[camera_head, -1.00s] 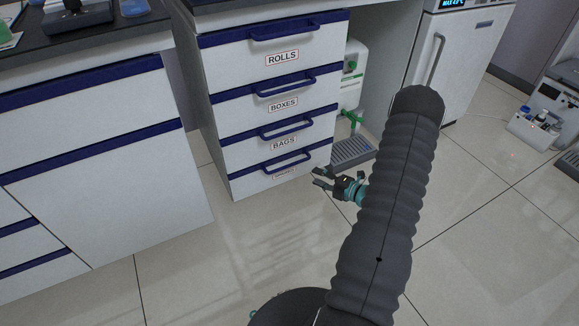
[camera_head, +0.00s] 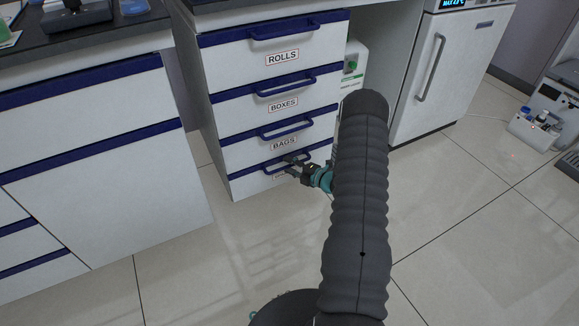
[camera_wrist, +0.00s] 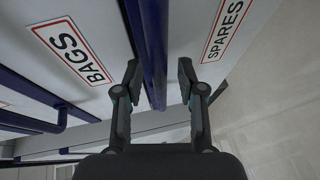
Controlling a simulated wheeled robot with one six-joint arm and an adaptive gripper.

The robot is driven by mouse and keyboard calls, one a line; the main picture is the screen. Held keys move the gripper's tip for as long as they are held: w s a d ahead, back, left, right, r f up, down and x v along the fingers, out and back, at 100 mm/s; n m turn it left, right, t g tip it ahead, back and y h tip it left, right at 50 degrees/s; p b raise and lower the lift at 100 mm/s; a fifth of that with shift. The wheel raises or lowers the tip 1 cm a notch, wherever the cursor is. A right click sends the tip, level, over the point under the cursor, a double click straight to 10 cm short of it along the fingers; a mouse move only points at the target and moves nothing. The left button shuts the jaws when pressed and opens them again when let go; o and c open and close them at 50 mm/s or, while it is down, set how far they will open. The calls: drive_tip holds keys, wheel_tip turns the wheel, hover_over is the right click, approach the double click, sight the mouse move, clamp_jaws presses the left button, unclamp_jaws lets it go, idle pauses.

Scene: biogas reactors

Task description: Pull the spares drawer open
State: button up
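The spares drawer (camera_head: 250,181) is the lowest in a white drawer unit and looks shut, flush with the drawers above. Its dark blue bar handle (camera_head: 273,168) is partly covered by my gripper (camera_head: 291,163) in the head view. In the wrist view the SPARES label (camera_wrist: 222,30) is on the right and the handle (camera_wrist: 153,60) runs between the two fingers of my gripper (camera_wrist: 157,85). The fingers are open, one on each side of the bar, with gaps visible. Whether the tips reach fully past the bar is hard to tell.
Drawers labelled BAGS (camera_head: 240,150), BOXES (camera_head: 240,112) and ROLLS (camera_head: 240,62) are stacked above, each with a protruding blue handle. A white cabinet (camera_head: 110,200) stands to the left. The tiled floor (camera_head: 220,260) in front of the drawers is clear.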

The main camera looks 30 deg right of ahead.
drive_tip(key=shift+w+a, duration=0.1)
drive_tip(key=shift+w, duration=0.05)
clamp_jaws()
